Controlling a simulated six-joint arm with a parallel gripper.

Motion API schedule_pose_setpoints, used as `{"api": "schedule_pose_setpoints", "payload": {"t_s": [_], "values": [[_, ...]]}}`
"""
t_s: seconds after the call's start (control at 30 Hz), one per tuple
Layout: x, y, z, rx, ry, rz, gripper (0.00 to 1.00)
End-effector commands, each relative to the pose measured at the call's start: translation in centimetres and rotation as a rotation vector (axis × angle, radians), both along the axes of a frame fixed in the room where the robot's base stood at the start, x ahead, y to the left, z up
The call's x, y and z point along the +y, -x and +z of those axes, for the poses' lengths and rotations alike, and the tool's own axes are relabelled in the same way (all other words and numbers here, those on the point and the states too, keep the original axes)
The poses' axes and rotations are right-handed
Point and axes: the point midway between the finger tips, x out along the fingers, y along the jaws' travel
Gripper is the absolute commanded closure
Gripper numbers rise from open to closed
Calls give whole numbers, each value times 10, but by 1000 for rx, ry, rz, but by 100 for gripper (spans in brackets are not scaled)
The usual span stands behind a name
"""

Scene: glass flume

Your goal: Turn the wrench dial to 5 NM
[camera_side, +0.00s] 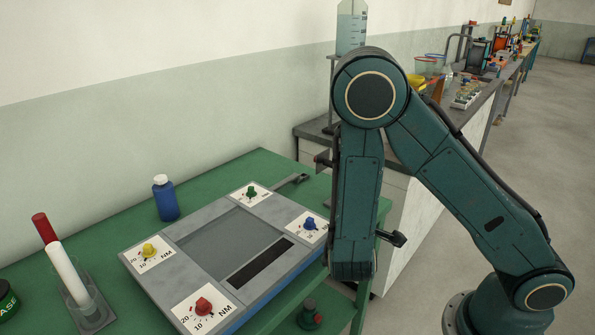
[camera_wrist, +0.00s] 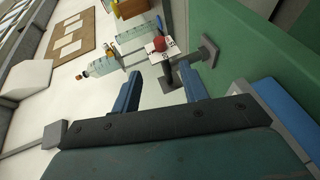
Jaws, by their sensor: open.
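In the side view, a grey panel on the green table carries several dials on white cards marked with numbers, some legibly with NM: a yellow dial (camera_side: 149,249), a green dial (camera_side: 251,192), a blue dial (camera_side: 309,224) and a red dial (camera_side: 203,306). I cannot tell which is the wrench dial, nor read any setting reliably. My gripper (camera_wrist: 160,83) shows two blue fingers, apart and empty, in the wrist view. In the side view my arm hangs right of the panel, close to the blue dial, and its fingers cannot be made out.
A blue bottle (camera_side: 165,198) stands behind the panel. A glass cylinder with a white rod (camera_side: 67,272) stands at left. A grey wrench-like tool (camera_side: 291,181) lies at the back. A red knob on a white card (camera_wrist: 158,44) shows beyond the fingers.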

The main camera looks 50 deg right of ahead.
Motion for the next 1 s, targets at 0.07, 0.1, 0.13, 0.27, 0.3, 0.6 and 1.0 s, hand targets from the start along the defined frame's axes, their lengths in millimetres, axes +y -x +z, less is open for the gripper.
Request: {"api": "schedule_pose_setpoints", "payload": {"t_s": [0.07, 0.1, 0.13, 0.27, 0.3, 0.6, 1.0], "values": [[6, 2, 2, 0, 0, 2, 56], [9, 3, 2, 0, -1, 2, 56], [10, 4, 3, 0, 0, 2, 56], [14, 6, 4, 0, 0, 1, 56], [15, 7, 4, 0, 0, 0, 56], [16, 7, 4, 0, 0, -1, 56], [8, 16, 6, -11, -91, -73, 56]]}}
